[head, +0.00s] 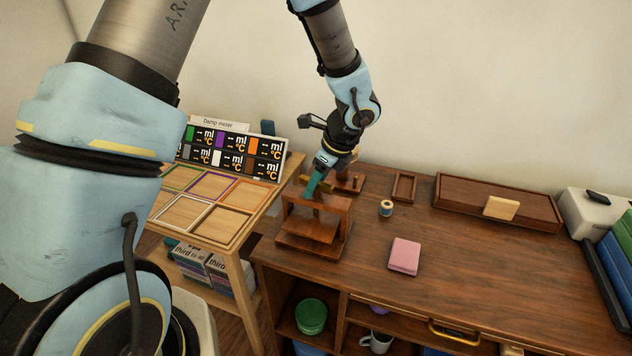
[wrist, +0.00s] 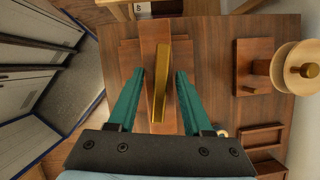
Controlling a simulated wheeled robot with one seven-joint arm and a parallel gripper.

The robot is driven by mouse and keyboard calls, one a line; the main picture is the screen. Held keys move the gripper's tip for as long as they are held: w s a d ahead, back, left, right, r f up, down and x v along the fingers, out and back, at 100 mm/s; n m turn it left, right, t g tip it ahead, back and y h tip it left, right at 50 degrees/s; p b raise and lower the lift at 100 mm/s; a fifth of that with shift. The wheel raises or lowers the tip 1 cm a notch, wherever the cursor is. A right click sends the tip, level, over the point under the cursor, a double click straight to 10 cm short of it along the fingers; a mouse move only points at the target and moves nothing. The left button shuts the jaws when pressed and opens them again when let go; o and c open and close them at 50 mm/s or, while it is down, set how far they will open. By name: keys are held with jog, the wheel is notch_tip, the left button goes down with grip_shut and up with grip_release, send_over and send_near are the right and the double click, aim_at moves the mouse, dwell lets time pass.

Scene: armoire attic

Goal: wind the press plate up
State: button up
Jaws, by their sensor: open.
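The wooden press (head: 343,222) stands at the left end of the brown desk. It has two posts, a top beam and flat boards low down. I cannot clearly tell which board is the plate, or whether it is raised. A brass bar handle (head: 325,186) sits on top of the beam. In the wrist view the brass bar (wrist: 158,108) lies lengthwise above the beam. My gripper (head: 312,190) is over the press, pointing down. Its teal fingers (wrist: 160,74) are open, one each side of the bar, with the right finger closer to it. No grip shows.
A small wooden stand (wrist: 257,70) with a round pale top is right of the press in the wrist view. A thread spool (head: 386,208), pink block (head: 404,256), small tray (head: 404,187) and long tray (head: 447,196) share the desk. The damp meter table (head: 247,222) is left.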

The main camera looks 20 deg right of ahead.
jog(key=shift+c, duration=0.3)
grip_shut()
dwell(0.3)
